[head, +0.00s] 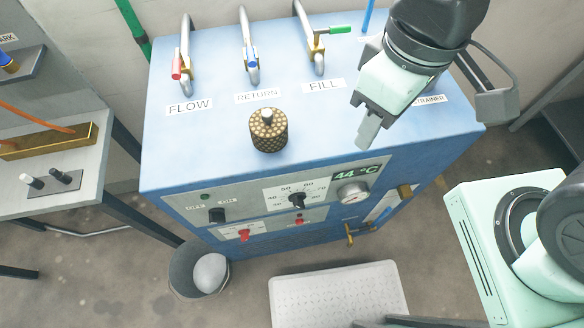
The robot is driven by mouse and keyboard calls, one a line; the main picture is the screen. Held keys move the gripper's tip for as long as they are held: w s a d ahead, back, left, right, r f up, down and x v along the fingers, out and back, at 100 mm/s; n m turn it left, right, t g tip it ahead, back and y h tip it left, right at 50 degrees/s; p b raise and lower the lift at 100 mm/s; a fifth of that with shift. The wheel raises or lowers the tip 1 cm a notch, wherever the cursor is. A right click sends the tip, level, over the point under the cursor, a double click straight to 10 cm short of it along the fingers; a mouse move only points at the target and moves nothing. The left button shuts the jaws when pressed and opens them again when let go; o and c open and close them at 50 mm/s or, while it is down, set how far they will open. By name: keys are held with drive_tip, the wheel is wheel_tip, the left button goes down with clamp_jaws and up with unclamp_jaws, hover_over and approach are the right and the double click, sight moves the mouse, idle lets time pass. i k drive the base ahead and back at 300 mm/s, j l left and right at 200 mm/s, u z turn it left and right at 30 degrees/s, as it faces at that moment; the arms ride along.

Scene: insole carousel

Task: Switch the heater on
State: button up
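The heater is a blue cabinet (200,150) in the middle of the head view. On its front, a black switch knob (217,215) sits between the labels OFF and ON. Which label it points to is too small to tell. A dark green lamp (205,197) above it looks unlit. A black temperature dial (297,200) is to its right, and the display (356,172) reads 44 °C. My gripper (367,132) hangs over the cabinet's top right, up and right of the switch and apart from it. Its fingers look like one grey piece, so their opening is unclear.
A brass knurled cap (268,131) and several lever valves (250,60) stand on the cabinet top. Red knobs (244,235) and a gauge (352,192) are on the front. A bench (60,185) is left.

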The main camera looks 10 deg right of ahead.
sight(217, 217)
drive_tip(key=u, duration=1.35)
drive_tip(key=k+z, duration=0.55)
drive_tip(key=i, duration=0.1)
